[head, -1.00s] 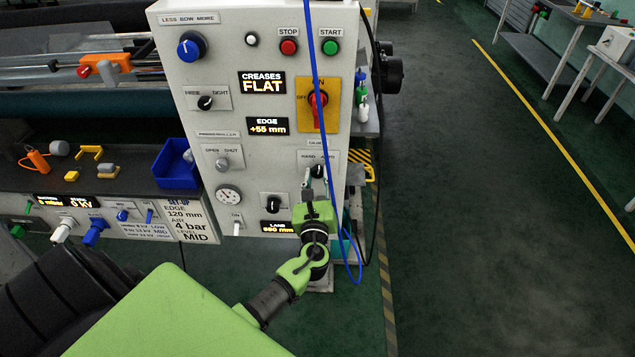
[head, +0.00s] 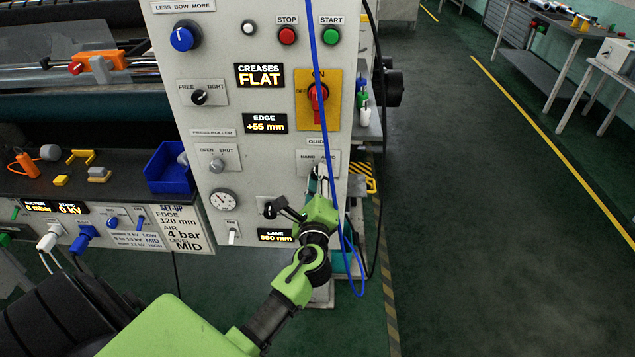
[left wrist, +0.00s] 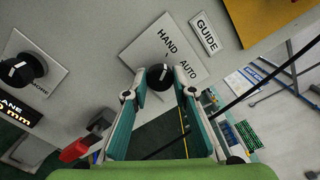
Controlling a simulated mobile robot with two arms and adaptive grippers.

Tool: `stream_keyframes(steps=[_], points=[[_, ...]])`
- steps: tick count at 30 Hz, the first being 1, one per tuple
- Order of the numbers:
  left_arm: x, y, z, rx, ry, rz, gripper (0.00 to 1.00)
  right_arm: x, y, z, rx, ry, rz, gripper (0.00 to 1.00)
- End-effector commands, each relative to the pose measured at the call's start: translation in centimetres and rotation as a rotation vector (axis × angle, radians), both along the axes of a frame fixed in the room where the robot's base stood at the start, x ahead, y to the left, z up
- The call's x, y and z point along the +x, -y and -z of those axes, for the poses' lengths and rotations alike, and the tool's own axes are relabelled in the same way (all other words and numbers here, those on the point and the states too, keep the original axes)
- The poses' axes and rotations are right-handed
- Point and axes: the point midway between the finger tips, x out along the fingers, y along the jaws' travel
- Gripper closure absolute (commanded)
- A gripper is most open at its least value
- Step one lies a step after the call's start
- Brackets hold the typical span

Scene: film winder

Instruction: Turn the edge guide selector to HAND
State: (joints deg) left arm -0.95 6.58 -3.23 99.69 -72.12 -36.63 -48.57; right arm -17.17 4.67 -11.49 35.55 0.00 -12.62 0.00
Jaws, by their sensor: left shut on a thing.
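The edge guide selector is a dark round knob with a white mark on a pale plate lettered HAND and AUTO. In the head view the selector (head: 319,168) sits low on the right of the grey panel, partly hidden by my gripper. In the left wrist view the knob (left wrist: 160,76) is between the tips of my left gripper (left wrist: 161,88), below the lettering; its exact pointing is hard to tell. My left gripper (head: 314,186) is shut on the knob, reaching it from below. The edge display (head: 265,124) reads +55 mm. My right gripper is out of view.
A blue cable (head: 325,110) hangs in front of the panel, close to my left gripper. A red and yellow switch (head: 318,98) is above the selector. The lane knob (head: 269,208) is to its lower left. The green floor to the right is open.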

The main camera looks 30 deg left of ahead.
Motion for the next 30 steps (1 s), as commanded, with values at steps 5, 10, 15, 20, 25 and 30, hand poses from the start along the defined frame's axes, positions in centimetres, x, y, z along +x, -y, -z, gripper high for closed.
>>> stream_keyframes(steps=[5, 10, 15, 20, 25, 30], points=[[-0.02, 0.03, 0.11, -0.025, 0.013, 0.000, 0.97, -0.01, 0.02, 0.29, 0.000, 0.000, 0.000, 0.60], [-0.02, 0.02, 0.06, -0.029, 0.015, 0.000, 0.97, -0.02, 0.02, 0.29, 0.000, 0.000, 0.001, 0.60], [-0.02, 0.03, 0.07, -0.029, 0.015, 0.000, 0.97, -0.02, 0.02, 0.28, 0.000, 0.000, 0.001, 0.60], [-0.01, 0.01, 0.06, -0.028, 0.015, 0.000, 0.59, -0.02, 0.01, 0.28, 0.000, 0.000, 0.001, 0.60], [-0.01, 0.02, 0.04, -0.027, 0.015, 0.000, 0.59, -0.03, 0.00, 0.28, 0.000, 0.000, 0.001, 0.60], [-0.17, 0.12, 0.05, -0.026, 0.014, 0.000, 0.59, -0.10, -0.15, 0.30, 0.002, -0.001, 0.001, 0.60]])
